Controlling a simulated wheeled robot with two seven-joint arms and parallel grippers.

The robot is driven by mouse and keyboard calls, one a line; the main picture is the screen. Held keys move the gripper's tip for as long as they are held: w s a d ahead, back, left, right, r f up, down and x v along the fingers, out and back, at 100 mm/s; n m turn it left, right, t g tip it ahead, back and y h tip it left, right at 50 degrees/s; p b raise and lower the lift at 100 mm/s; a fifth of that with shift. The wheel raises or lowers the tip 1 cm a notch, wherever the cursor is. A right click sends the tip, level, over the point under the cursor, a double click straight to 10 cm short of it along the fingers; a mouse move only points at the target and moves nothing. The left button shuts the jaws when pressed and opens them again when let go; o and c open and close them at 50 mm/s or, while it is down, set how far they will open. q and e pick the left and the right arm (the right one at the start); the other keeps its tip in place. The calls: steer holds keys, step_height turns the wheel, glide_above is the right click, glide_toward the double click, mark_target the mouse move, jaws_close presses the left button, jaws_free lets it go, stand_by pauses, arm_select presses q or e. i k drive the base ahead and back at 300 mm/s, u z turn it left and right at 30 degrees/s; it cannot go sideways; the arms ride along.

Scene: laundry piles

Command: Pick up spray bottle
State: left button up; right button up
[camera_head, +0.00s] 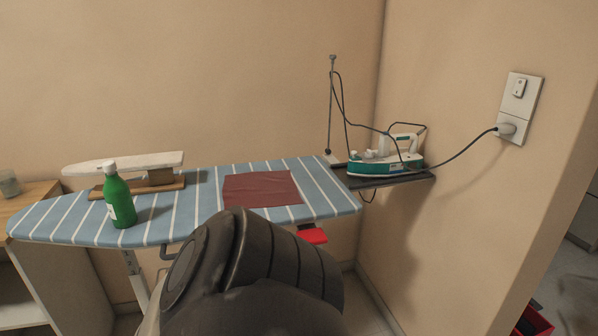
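A green bottle (119,200) with a white cap and a pale label stands upright near the left end of the ironing board (197,205), which has a blue and white striped cover. It is the only bottle in view; no spray trigger shows on it. A dark arm link of mine fills the lower middle and hides part of the board's front edge. Neither of my grippers shows, and nothing touches the bottle.
A small sleeve board (122,164) stands behind the bottle. A dark red cloth (262,189) lies flat mid-board. A teal and white iron (385,163) sits on a dark rest at right, its cord running to a wall socket (507,127). A wooden cabinet (22,205) is at left.

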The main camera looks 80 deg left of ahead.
mark_target(117, 192)
steer(key=u, duration=3.9)
steer(key=k, duration=0.45)
steer(key=u, duration=1.4)
steer(key=i, duration=1)
steer(key=z, duration=0.25)
